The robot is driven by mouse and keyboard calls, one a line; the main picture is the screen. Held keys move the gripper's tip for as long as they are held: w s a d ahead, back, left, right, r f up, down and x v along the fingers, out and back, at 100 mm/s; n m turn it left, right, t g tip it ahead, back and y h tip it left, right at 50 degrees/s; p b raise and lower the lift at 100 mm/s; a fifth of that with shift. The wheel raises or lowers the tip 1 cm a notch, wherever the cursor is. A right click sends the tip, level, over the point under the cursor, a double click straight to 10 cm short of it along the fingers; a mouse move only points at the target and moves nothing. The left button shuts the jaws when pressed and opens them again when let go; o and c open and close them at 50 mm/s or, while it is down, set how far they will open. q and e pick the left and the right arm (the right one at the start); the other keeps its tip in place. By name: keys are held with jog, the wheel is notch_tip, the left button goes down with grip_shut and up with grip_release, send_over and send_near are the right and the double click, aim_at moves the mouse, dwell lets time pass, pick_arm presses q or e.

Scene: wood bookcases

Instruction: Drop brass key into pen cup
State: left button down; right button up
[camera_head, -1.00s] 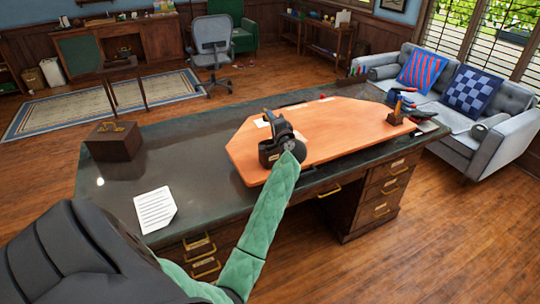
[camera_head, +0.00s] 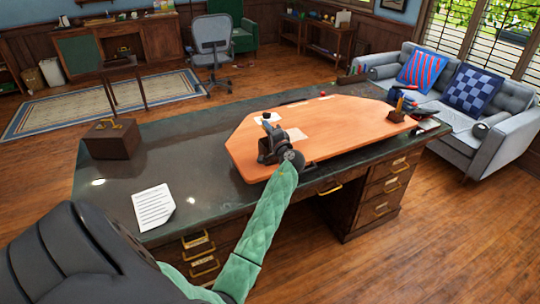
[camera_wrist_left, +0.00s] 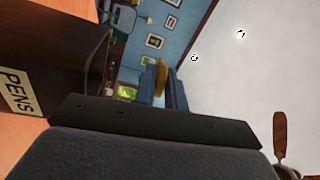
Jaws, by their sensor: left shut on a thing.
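My left gripper (camera_head: 267,132) is over the orange desk pad (camera_head: 345,122), at the end of my green-sleeved arm. In the left wrist view the gripper (camera_wrist_left: 163,78) is shut on a small brass-coloured piece, the brass key (camera_wrist_left: 161,73), held between its narrow fingertips. The key is too small to make out in the head view. The pen cup (camera_wrist_left: 60,45), dark wood with a PENS label (camera_wrist_left: 16,92), is close on the left of the tilted wrist view, beside the fingers and apart from them. I cannot pick the cup out surely in the head view. My right gripper is not in view.
A dark box (camera_head: 112,141) with a brass handle stands on the desk's left end. A white sheet (camera_head: 154,207) lies near the front edge. A brown holder (camera_head: 397,116) stands at the pad's right end. Much of the pad's right half is clear.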

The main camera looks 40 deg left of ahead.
pick_arm(q)
jog(key=shift+f, duration=0.2)
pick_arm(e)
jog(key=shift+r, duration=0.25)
pick_arm(q)
jog(key=c, duration=1.4)
grip_release()
jog(key=shift+o, duration=0.2)
jog(key=shift+d, duration=0.1)
jog(key=shift+d+f, duration=0.1)
jog(key=shift+d, duration=0.05)
jog(key=r+b+v, duration=0.1)
jog(key=b+v, duration=0.2)
jog(key=v, duration=0.4)
jog(key=shift+s+f, duration=0.15)
jog(key=shift+f, duration=0.35)
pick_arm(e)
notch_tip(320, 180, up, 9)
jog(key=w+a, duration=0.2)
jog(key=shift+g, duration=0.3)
pick_arm(q)
jog(key=shift+d, duration=0.1)
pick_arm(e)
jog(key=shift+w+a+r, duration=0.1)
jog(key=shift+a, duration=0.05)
